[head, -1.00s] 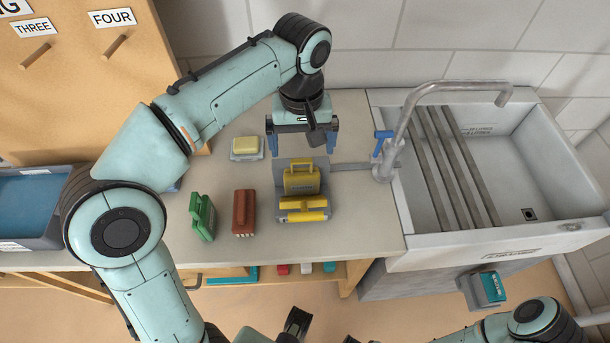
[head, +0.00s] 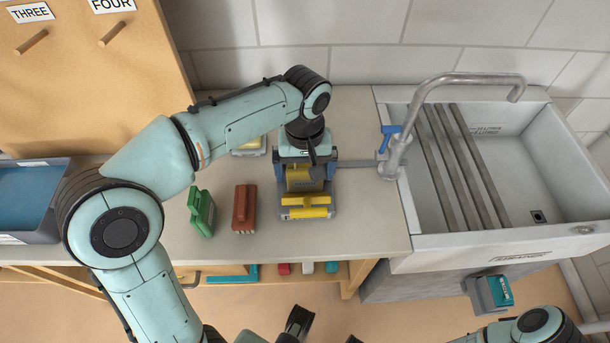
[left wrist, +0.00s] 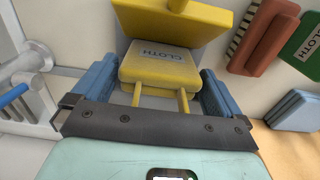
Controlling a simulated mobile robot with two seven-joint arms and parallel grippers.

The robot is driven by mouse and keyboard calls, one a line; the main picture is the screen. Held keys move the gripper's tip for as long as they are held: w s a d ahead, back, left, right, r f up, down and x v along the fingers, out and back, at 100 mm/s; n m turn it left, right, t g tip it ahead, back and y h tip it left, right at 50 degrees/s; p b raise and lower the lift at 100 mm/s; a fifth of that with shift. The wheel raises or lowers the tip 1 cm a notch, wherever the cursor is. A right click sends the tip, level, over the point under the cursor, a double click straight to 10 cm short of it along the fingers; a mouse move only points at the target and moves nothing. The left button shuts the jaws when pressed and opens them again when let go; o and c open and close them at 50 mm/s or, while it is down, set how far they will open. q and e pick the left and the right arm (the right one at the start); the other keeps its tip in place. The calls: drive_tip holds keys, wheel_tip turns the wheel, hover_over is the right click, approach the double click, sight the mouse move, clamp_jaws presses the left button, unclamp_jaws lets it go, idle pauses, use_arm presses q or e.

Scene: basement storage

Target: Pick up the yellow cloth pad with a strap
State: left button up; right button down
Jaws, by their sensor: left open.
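The yellow cloth pad (head: 298,182), lettered CLOTH, stands by a grey holder (head: 325,205) on the counter. In the head view my left gripper (head: 305,176) is over it and hides part of it. In the left wrist view the pad (left wrist: 160,64) sits between the blue fingers of my left gripper (left wrist: 157,90). Its two yellow strap strands run toward the palm. The gripper is open, with a finger on each side of the pad; whether either touches it is unclear.
A yellow piece with a bar handle (head: 305,212) lies in front of the pad. A sink (head: 545,180) and tap (head: 408,125) are right.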

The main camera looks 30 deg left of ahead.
use_arm(q)
drive_tip(key=c, duration=0.8)
drive_tip(key=shift+r, duration=0.15)
wheel_tip(320, 180, up, 20)
drive_tip(key=p, duration=0.6)
